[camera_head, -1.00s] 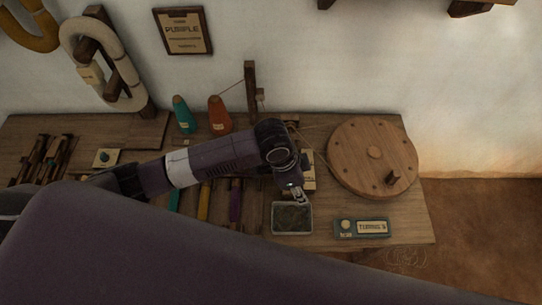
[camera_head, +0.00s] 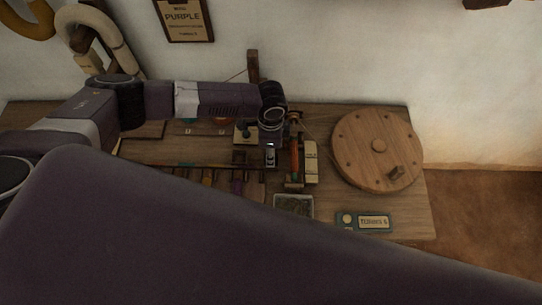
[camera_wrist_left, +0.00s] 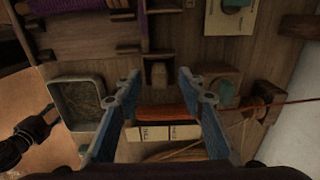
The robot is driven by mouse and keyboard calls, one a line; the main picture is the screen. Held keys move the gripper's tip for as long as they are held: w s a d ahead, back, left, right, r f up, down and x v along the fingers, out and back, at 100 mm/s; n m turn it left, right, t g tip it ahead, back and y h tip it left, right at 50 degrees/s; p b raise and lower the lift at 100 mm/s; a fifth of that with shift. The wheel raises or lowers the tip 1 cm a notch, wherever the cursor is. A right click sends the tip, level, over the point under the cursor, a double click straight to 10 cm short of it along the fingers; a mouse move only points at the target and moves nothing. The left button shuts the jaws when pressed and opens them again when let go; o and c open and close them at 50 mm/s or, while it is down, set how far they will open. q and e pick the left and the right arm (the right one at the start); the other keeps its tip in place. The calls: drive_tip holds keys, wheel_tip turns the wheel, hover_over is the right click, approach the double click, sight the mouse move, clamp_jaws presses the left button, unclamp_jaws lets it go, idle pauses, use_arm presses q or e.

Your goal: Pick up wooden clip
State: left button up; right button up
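My left gripper (camera_head: 269,156) is over the middle of the bench in the head view. In the left wrist view its two blue fingers (camera_wrist_left: 158,78) are spread wide, with nothing held between them. A small wooden block (camera_wrist_left: 158,73) shows beyond and between the fingertips; it may be the wooden clip, but I cannot be sure. A dark jointed shape (camera_wrist_left: 17,143), perhaps my right gripper, is at the left edge of the wrist view with a brown piece (camera_wrist_left: 51,115) at its tip. I cannot tell whether it grips that piece. The head view does not show it.
A grey tray (camera_head: 308,206) stands at the bench front, beside a teal counter box (camera_head: 350,220). A round wooden wheel (camera_head: 352,150) with a peg is on the right. An orange spool (camera_wrist_left: 165,111) lies beyond my left fingers. A purple shape hides the front left.

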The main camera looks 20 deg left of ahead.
use_arm(q)
wheel_tip(320, 180, down, 2)
drive_tip(key=c, duration=0.9)
drive_tip(key=shift+c, duration=0.2)
